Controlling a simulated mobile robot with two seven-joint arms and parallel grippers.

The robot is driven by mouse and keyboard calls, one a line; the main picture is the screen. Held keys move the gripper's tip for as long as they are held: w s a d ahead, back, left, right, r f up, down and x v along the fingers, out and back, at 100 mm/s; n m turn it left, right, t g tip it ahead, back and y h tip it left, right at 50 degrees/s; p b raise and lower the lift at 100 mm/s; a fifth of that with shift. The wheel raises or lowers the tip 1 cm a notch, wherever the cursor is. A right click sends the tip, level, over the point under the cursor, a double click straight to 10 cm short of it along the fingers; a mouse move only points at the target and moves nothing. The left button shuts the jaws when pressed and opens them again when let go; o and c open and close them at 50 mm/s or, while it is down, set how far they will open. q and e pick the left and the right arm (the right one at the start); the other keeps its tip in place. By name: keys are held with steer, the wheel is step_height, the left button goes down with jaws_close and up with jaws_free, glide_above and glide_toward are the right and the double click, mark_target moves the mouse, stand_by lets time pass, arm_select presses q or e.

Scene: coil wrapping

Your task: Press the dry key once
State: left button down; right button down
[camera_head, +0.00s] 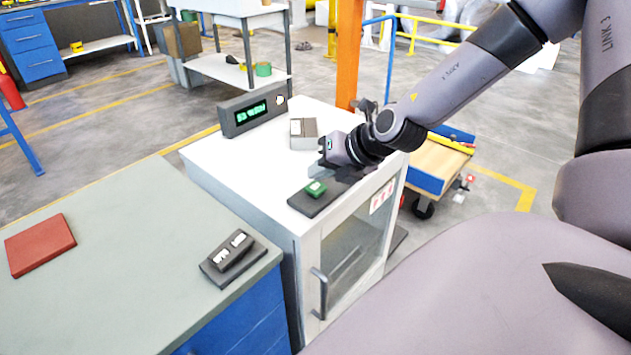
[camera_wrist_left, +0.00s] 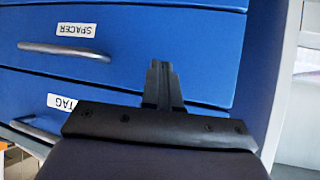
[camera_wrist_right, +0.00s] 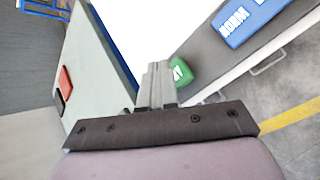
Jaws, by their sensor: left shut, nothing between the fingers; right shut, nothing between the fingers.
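The green key (camera_head: 316,188) sits on a dark key strip (camera_head: 309,203) at the front of the white cabinet top. In the right wrist view the green key (camera_wrist_right: 181,72) shows a partly hidden label ending in Y. A blue key (camera_wrist_right: 245,20) sits on the same strip. My right gripper (camera_head: 321,170) is shut and empty, beside the green key in the picture; contact cannot be told. Its fingers (camera_wrist_right: 157,72) partly cover the key in its wrist view. My left gripper (camera_wrist_left: 162,72) is shut and empty before blue drawers (camera_wrist_left: 110,45); it is outside the head view.
A display (camera_head: 254,113) with green characters and a small grey box (camera_head: 303,133) stand on the cabinet top (camera_head: 235,160). The bench at left (camera_head: 130,250) holds a red block (camera_head: 40,244) and a dark two-label device (camera_head: 233,257). The cabinet has a door handle (camera_head: 320,292).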

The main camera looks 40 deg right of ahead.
mark_target(321, 188)
step_height(321, 188, up, 5)
steer(key=p, duration=0.4)
stand_by(0.9)
